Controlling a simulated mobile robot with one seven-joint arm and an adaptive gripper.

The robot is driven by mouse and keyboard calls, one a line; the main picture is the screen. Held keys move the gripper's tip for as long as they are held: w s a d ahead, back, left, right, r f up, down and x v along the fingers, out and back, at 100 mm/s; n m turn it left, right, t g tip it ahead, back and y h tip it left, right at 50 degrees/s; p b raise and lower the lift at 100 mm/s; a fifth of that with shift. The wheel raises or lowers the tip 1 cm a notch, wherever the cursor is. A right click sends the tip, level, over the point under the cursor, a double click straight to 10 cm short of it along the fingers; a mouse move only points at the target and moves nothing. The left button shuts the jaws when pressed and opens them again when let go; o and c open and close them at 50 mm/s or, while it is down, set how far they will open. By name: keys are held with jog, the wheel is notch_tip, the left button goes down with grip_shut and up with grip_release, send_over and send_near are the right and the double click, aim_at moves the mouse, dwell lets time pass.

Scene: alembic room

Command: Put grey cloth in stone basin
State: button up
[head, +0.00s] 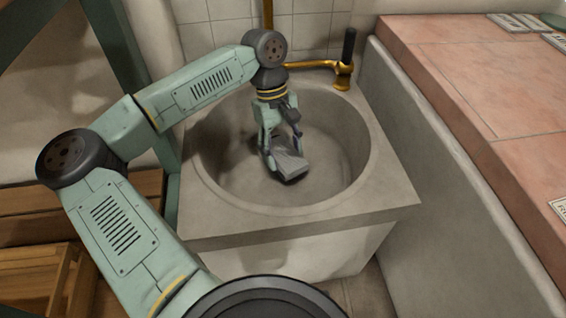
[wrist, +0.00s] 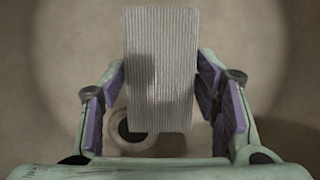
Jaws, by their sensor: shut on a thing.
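The grey cloth (head: 289,164) is a flat, folded, ribbed block. My gripper (head: 282,150) is shut on it and holds it inside the round bowl of the stone basin (head: 230,202), near the middle. In the wrist view the cloth (wrist: 160,70) stands between the two purple-padded fingers of my gripper (wrist: 160,88). The bowl's floor shows behind it, with a round drain ring (wrist: 128,136) partly hidden by the cloth. I cannot tell whether the cloth touches the bowl's floor.
A brass tap (head: 341,76) with a dark handle stands at the basin's back right. A pink tiled counter (head: 480,80) with small cards runs along the right. Wooden slatted crates (head: 40,255) stand at the lower left. The bowl around the cloth is clear.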

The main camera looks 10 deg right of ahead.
aim_at(283, 160)
jog(key=shift+f+b, duration=0.45)
jog(key=shift+f, duration=1.5)
jog(key=shift+f, duration=0.2)
jog(key=o, duration=1.1)
jog(key=shift+r, duration=0.3)
jog(key=p+v, duration=0.3)
jog(key=v, duration=0.8)
jog(key=shift+w+r+p, duration=0.15)
jog(key=shift+r+p, duration=0.15)
jog(key=shift+r, duration=0.1)
